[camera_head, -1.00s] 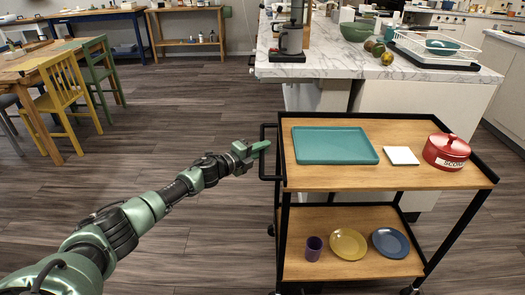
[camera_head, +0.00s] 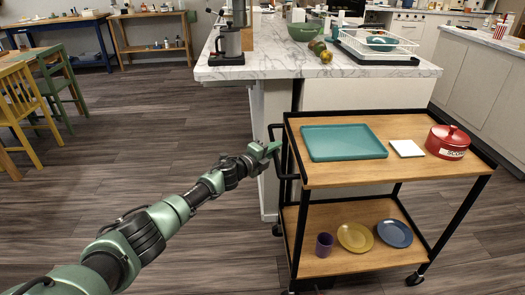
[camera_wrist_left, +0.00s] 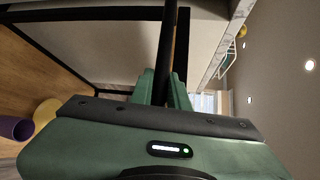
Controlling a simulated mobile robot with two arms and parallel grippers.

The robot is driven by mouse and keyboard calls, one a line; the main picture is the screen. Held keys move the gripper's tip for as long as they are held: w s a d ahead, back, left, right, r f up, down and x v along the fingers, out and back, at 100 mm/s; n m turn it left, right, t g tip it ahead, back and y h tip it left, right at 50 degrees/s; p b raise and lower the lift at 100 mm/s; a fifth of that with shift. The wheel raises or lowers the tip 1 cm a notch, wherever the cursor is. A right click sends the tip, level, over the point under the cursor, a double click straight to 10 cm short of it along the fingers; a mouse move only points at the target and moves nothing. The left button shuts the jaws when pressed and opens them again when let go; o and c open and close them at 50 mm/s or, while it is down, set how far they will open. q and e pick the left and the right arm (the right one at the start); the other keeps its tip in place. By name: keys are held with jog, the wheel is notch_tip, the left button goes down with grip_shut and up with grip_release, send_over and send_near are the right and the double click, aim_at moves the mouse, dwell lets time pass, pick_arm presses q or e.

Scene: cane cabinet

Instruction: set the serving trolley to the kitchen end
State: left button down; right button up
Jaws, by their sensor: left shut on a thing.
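The serving trolley (camera_head: 400,183) has a black frame and two wooden shelves. It stands right of centre in the head view, close to the kitchen island. Its top holds a teal tray (camera_head: 343,142), a white square tile (camera_head: 407,148) and a red lidded pot (camera_head: 447,142). A purple cup (camera_head: 324,245), a yellow plate (camera_head: 355,237) and a blue plate (camera_head: 394,233) are on the lower shelf. My left gripper (camera_head: 268,152) is shut on the black handle (camera_head: 278,178) at the trolley's left end. In the left wrist view the bar passes between the fingers (camera_wrist_left: 165,90). My right gripper is not seen.
The marble-topped island (camera_head: 320,68) stands just behind the trolley, its near corner close to the handle end. A yellow chair (camera_head: 22,108) and a green chair (camera_head: 55,85) stand at the far left. The wooden floor (camera_head: 140,150) between is clear.

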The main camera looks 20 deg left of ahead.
pick_arm(q)
jog(key=shift+w+d+f, duration=0.1)
jog(key=shift+w+d, duration=0.15)
jog(key=shift+d, duration=0.3)
jog(key=shift+w+d, duration=0.2)
jog(key=shift+d, duration=0.3)
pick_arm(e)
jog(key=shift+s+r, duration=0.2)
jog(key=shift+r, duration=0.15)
pick_arm(q)
jog(key=c, duration=1.4)
grip_release()
jog(key=shift+o, duration=0.2)
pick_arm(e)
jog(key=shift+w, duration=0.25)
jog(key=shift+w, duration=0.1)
pick_arm(q)
jog(key=shift+a, duration=0.15)
